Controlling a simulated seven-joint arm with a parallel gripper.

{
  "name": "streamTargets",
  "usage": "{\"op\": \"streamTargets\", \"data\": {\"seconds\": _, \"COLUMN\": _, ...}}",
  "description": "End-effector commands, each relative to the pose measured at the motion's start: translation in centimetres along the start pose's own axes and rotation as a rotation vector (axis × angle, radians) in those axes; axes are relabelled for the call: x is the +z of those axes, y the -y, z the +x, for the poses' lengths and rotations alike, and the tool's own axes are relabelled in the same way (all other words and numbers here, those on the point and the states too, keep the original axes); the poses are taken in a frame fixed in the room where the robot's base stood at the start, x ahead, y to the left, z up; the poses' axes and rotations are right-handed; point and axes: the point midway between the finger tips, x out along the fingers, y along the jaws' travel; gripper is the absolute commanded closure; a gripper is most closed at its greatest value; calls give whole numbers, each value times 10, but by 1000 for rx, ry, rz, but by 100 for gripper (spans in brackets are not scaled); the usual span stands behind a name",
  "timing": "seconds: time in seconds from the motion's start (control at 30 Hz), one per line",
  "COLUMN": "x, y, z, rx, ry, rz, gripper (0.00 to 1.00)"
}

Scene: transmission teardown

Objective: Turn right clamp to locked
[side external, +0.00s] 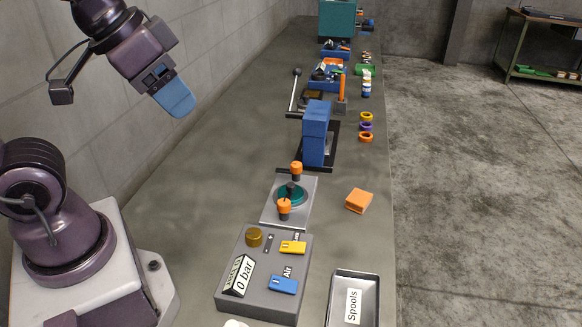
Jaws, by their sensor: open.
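My gripper (174,98), with blue fingers, hangs in the air at the upper left, well apart from the clamp fixture. It is open, and nothing shows between its fingers. The fixture is a grey metal plate (269,213) on the bench with a round teal part (291,194) at its middle. Two clamps with orange knobs stand on it, one at the far edge (296,168) and one at the near edge (284,206). I cannot tell from this view which is the right clamp, or whether either is locked.
A grey control box (262,303) with yellow and blue levers stands in front of the fixture. An orange block (358,201) lies to its right, and a "Spools" tray (371,283) is nearer. A blue press (316,135) stands behind. The bench left of the fixture is clear.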

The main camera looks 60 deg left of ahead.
Motion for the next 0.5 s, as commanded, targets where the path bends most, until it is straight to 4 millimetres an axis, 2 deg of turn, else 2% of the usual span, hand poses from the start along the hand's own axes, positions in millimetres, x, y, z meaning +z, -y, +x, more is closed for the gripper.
{"op": "streamTargets", "data": {"seconds": 0.13, "x": 1, "y": 3, "z": 5, "rx": -8, "ry": 25, "rz": -14, "gripper": 43}}
{"op": "streamTargets", "data": {"seconds": 0.27, "x": -1, "y": 9, "z": 24, "rx": -23, "ry": 121, "rz": -38, "gripper": 43}}
{"op": "streamTargets", "data": {"seconds": 0.5, "x": -45, "y": 30, "z": 72, "rx": -48, "ry": 304, "rz": -18, "gripper": 43}}
